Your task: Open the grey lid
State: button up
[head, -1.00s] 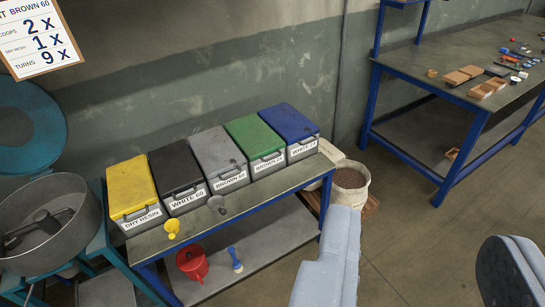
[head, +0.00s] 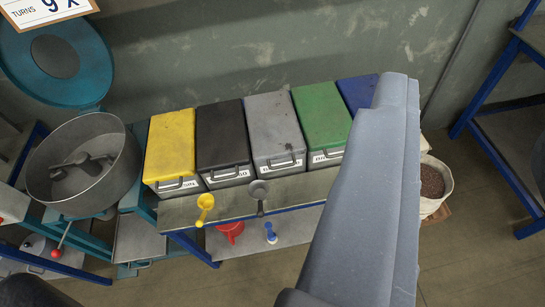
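The grey lid (head: 271,118) lies flat and closed on the middle bin of a row on the bench. A dark handle (head: 284,160) shows on that bin's front, above a white label. I see no fingertips of my gripper. A large grey-blue part of my own arm (head: 372,200) rises from the bottom. It covers the right end of the row, clear of the grey lid in the picture.
Yellow (head: 172,145) and black (head: 221,132) lids are left of it, green (head: 319,116) and blue (head: 355,93) right. A yellow scoop (head: 205,203) and a grey scoop (head: 259,190) are at the bench's front edge. A round metal pan (head: 50,158) stands at left.

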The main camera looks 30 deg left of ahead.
jog(key=shift+s+d, duration=0.15)
jog(key=shift+d, duration=0.2)
jog(key=o, duration=1.4)
jog(key=w, duration=0.1)
jog(key=w+f, duration=0.2)
jog(key=shift+w+d+f+h+b, duration=0.1)
jog(key=shift+w+d+h+b, duration=0.05)
jog(key=shift+d+h+b, duration=0.15)
jog(key=w+a+f+n+t+y+b, duration=0.1)
jog(key=w+a+f+n+b, duration=0.1)
jog(key=w+f, duration=1)
jog(key=w+a+f+n+y+b, duration=0.1)
jog(key=w+f+b, duration=0.2)
jog(key=w+f, duration=0.9)
jog(key=n+g+y+b, duration=0.1)
jog(key=n+y+b, duration=0.35)
jog(key=y, duration=0.35)
send_near(283, 166)
jog(key=shift+m, duration=0.45)
jog(key=x, duration=0.3)
jog(key=b+x, duration=0.1)
jog(key=x, duration=0.6)
jog(key=shift+w+a+f+b, duration=0.1)
jog(key=shift+w+f+b, duration=0.15)
jog(key=shift+f+b, duration=0.05)
